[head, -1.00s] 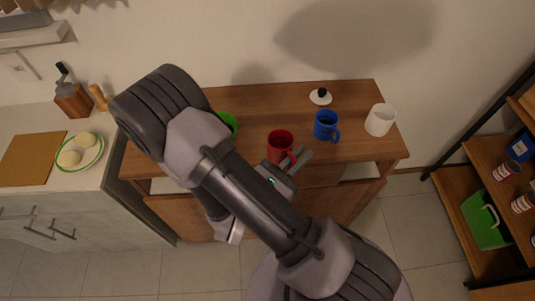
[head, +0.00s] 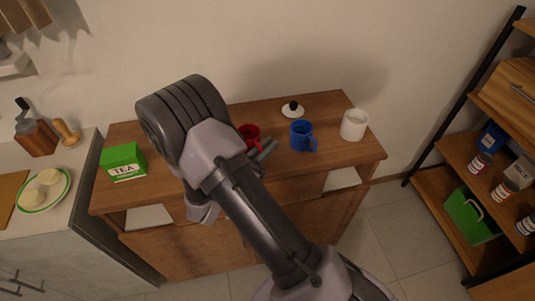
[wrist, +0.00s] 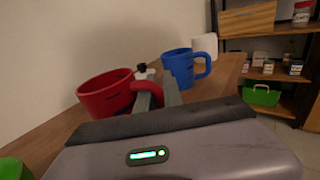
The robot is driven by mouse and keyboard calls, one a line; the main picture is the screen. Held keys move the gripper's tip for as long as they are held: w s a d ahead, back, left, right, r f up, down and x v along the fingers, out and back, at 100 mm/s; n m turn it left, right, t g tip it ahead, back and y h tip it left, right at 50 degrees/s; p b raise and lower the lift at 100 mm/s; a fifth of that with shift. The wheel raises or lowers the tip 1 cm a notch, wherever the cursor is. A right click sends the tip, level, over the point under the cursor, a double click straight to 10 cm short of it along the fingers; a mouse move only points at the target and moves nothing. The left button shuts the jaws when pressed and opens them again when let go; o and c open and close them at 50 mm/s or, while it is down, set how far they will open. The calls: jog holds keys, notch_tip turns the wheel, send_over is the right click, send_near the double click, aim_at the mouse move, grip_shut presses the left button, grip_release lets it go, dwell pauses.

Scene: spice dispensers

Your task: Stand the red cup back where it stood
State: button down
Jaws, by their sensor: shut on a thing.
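The red cup (head: 249,133) is above or on the back part of the wooden cabinet top (head: 330,108), left of the blue cup (head: 302,136). In the wrist view the red cup (wrist: 103,95) looks upright, its handle toward my gripper (wrist: 157,98). My gripper (head: 267,149) is shut on that handle. The arm hides part of the cup in the head view. I cannot tell whether its base touches the wood. The blue cup (wrist: 179,68) stands apart to the right.
A white cup (head: 354,125) stands at the right end, and a white lid with a black knob (head: 292,108) lies near the wall. A green tea box (head: 123,163) stands at the left end. A green thing (wrist: 12,168) shows at the wrist view's lower left.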

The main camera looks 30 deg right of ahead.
jog(key=shift+f, duration=0.85)
jog(key=shift+r, duration=0.2)
jog(key=shift+f, duration=0.1)
jog(key=c, duration=1.5)
grip_release()
